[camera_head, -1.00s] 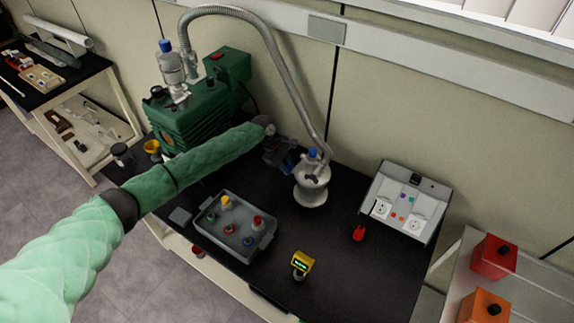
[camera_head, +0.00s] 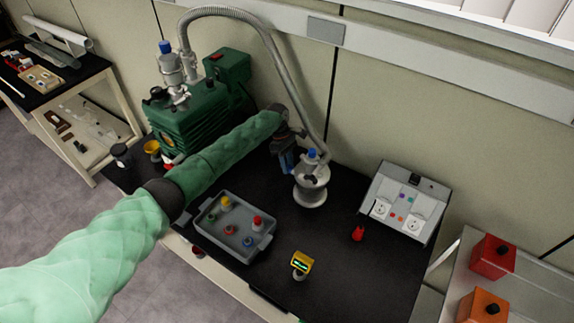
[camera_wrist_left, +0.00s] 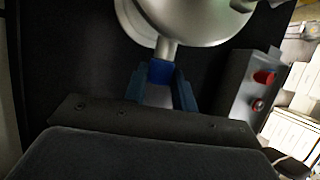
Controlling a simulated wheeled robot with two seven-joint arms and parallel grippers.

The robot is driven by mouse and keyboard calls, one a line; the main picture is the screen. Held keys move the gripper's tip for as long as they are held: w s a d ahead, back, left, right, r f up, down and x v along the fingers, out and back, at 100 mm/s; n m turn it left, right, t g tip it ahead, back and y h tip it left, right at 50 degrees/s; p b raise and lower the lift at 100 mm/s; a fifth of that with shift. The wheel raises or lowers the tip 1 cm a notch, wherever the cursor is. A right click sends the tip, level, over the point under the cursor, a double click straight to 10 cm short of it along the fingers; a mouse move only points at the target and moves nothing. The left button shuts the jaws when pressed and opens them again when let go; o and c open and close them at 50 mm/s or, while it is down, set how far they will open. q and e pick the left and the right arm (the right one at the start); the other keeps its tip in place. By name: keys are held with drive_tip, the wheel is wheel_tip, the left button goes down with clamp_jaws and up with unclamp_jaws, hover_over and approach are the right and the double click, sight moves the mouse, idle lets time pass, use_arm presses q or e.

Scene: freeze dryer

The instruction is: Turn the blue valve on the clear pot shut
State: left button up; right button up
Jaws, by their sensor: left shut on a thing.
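The pot (camera_head: 311,187) stands on the black bench below the hose; it looks pale grey and metallic rather than clear. A blue cap (camera_head: 312,153) sits on its top. In the left wrist view, a short stem runs from the pot (camera_wrist_left: 195,18) to the blue valve (camera_wrist_left: 161,71). My left gripper (camera_wrist_left: 162,88) is shut on this valve, with its dark blue fingers on either side. In the head view, my left gripper (camera_head: 289,161) is at the left side of the pot, and the valve is hidden there. My right gripper is not in view.
A grey hose (camera_head: 273,55) arches from the green pump (camera_head: 190,125) to the pot. A grey tray (camera_head: 208,229) with several coloured-top items stands in front. A yellow gauge (camera_head: 302,262), red item (camera_head: 358,234) and grey control box (camera_head: 402,202) are nearby.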

use_arm(q)
drive_tip(key=shift+w+d+r+g+y, duration=0.1)
drive_tip(key=shift+w+d+g+y, duration=0.05)
drive_tip(key=shift+g+y, duration=0.4)
drive_tip(key=shift+g, duration=0.25)
drive_tip(key=o, duration=1)
